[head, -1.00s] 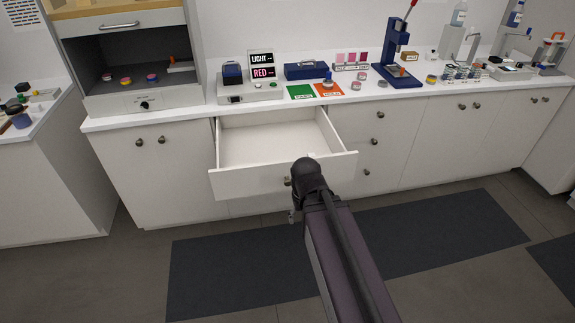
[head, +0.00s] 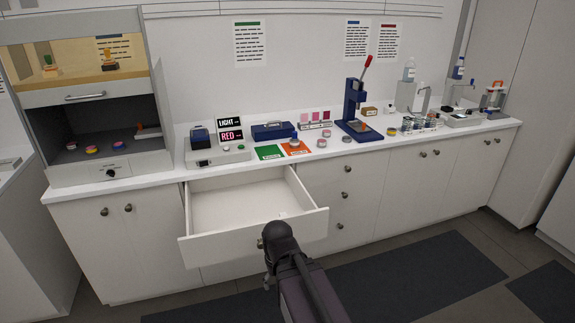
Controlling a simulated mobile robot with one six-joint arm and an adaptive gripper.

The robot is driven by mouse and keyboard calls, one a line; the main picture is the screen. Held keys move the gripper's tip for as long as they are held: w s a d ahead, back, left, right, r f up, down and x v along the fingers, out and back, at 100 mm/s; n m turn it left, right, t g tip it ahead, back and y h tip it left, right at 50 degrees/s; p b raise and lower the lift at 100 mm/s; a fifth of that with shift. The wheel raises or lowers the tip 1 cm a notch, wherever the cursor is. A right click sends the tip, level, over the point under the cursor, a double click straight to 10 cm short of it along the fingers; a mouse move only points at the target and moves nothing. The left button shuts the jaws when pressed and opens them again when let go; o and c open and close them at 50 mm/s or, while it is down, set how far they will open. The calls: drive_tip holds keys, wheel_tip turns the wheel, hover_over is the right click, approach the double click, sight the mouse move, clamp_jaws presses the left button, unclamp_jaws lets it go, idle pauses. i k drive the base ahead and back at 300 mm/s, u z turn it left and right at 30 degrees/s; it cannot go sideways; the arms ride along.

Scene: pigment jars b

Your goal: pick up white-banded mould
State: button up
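I cannot pick out a white-banded mould for certain; the small round pieces are too small to read for bands. Several stand on the counter: a pale one (head: 321,143), a pinkish one (head: 326,133), one near the press (head: 346,139), and a blue-topped one (head: 295,138) on the orange mat (head: 302,150). An open, seemingly empty drawer (head: 235,205) juts out below the counter. My gripper (head: 264,244) is at the drawer's front panel, near its handle. My dark wrist hides the fingers, so their opening and any hold are hidden.
A hood (head: 95,175) with several coloured jars stands at left. A scale (head: 218,156), signs, a green mat (head: 269,153), a blue case (head: 273,131) and a blue press (head: 354,105) line the counter. Dark floor mats (head: 400,280) lie in front.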

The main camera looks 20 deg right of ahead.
sight(293, 145)
drive_tip(key=u, duration=0.6)
drive_tip(key=k, duration=0.1)
drive_tip(key=z, duration=2.8)
drive_tip(key=i, duration=1.55)
